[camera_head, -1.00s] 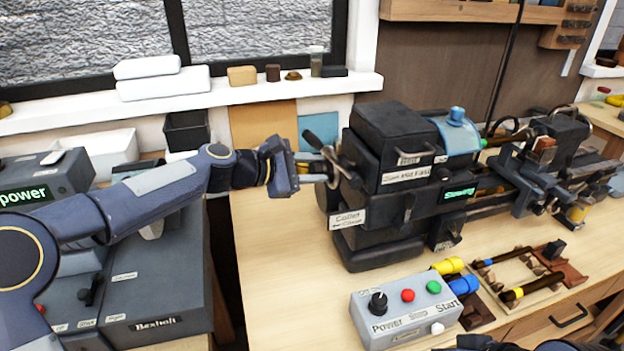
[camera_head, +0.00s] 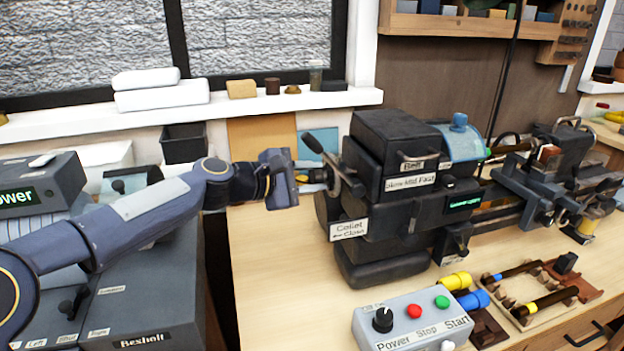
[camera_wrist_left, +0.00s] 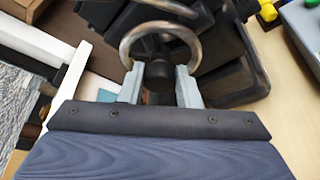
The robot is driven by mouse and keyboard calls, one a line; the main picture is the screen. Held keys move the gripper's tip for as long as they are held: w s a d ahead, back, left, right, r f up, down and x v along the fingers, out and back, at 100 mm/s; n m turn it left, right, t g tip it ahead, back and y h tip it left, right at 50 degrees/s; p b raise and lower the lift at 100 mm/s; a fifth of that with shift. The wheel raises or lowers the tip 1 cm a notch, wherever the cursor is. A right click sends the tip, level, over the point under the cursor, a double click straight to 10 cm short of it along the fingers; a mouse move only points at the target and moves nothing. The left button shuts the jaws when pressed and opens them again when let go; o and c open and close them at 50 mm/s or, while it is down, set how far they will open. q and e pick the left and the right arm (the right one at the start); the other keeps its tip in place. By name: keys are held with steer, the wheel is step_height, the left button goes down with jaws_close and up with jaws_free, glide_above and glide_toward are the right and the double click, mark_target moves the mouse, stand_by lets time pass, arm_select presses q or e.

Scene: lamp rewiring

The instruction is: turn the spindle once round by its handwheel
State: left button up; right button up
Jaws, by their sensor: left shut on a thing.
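The black lathe (camera_head: 395,200) stands on the bench, its spindle end facing left. The handwheel (camera_head: 345,172) is at that left end, partly hidden in the head view by its dark lever. The left wrist view shows the handwheel as a curved metal ring (camera_wrist_left: 160,28) with a dark hub behind. My left gripper (camera_head: 318,177) reaches in from the left and is shut on the handwheel; in the left wrist view its two grey fingers (camera_wrist_left: 160,85) stand either side of a dark central part at the ring's near edge. My right gripper is out of view.
A grey control box (camera_head: 415,322) with a knob and coloured buttons sits at the bench front. A tray of tools (camera_head: 530,290) lies right of it. A grey machine (camera_head: 150,300) stands at left. Bench front-left of the lathe is clear.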

arm_select(q)
steer(key=o, duration=1)
steer(key=shift+a, duration=0.1)
steer(key=shift+s+a, duration=0.15)
steer(key=shift+a, duration=0.2)
steer(key=b+v, duration=0.1)
steer(key=v, duration=0.6)
steer(key=shift+d+b, duration=0.1)
steer(key=shift+b, duration=0.2)
